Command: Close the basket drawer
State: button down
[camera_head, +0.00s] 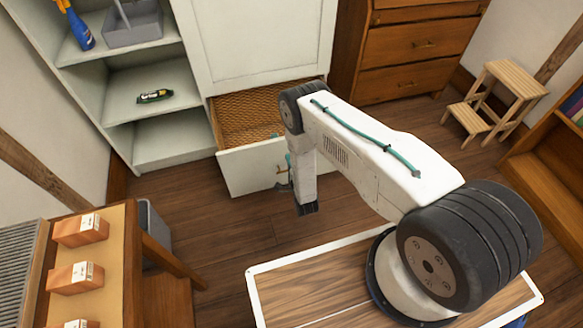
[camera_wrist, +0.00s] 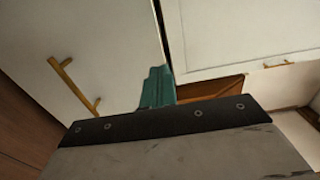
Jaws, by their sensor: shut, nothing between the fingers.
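The basket drawer (camera_head: 252,168) is pulled out at the bottom of the white cabinet, its woven interior (camera_head: 245,118) showing behind a plain white front. My gripper (camera_head: 288,160) is low, at the right part of the drawer front, partly hidden by my arm. I cannot tell whether it touches the front. In the wrist view, the teal fingers (camera_wrist: 157,86) are together with nothing between them. White panels fill much of that view, one with a brass bar handle (camera_wrist: 75,86) at left; I cannot tell for certain which panel is the drawer front.
Open white shelves (camera_head: 155,105) stand left of the drawer. A brown wooden dresser (camera_head: 410,50) stands to the right, with a step stool (camera_head: 495,95) further right. A table with orange boxes (camera_head: 75,278) is at lower left. The floor (camera_head: 225,235) before the drawer is clear.

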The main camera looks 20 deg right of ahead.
aim_at(282, 141)
jog(key=w, duration=0.7)
jog(key=shift+w, duration=0.4)
